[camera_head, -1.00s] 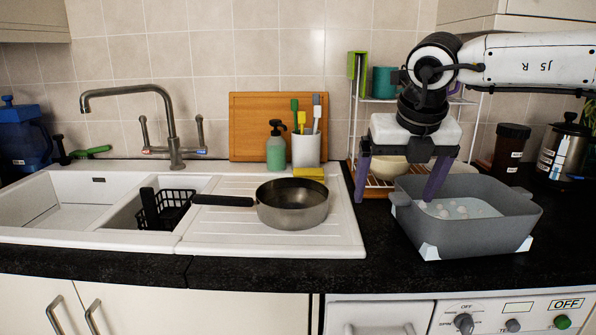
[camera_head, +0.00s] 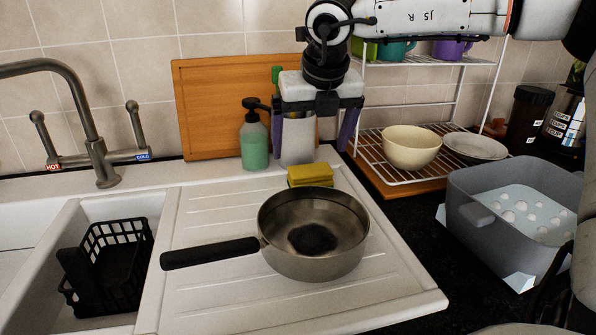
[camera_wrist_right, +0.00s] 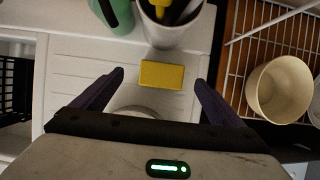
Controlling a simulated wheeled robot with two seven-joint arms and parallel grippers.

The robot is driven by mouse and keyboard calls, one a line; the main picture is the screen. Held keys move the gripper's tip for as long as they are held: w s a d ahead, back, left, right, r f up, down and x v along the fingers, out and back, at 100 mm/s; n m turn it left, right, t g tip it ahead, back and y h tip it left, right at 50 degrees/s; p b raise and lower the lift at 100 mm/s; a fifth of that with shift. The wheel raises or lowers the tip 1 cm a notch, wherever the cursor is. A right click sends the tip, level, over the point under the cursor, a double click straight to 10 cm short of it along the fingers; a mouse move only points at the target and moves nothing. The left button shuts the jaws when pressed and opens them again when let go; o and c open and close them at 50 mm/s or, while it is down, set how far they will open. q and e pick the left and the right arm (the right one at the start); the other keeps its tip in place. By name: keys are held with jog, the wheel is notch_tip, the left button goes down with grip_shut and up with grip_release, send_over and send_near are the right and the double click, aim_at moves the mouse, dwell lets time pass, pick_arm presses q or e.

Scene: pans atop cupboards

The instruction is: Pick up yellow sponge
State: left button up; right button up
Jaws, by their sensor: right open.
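The yellow sponge (camera_head: 310,174) lies on the white draining board, just behind the pan and in front of the white utensil cup. In the right wrist view the sponge (camera_wrist_right: 162,75) lies flat between the two purple fingers, apart from both. My right gripper (camera_head: 314,140) is open and empty, pointing down above the sponge. It also shows in the right wrist view (camera_wrist_right: 160,80). The metal pan (camera_head: 313,232) partly hides the sponge's front in the head view. My left gripper is not in view.
A green soap bottle (camera_head: 254,140) and the utensil cup (camera_head: 297,142) stand close behind the sponge. An orange board (camera_head: 208,110) leans on the wall. A dish rack with a cream bowl (camera_head: 411,148) and a grey basin (camera_head: 478,220) stand to the right.

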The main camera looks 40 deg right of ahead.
aim_at(311, 169)
jog(key=x, duration=0.4)
jog(key=s+x, duration=0.1)
jog(key=x, duration=0.2)
jog(key=shift+f, duration=0.2)
jog(key=shift+w+d+f, duration=0.1)
jog(key=shift+f, duration=0.25)
jog(key=c, duration=1.1)
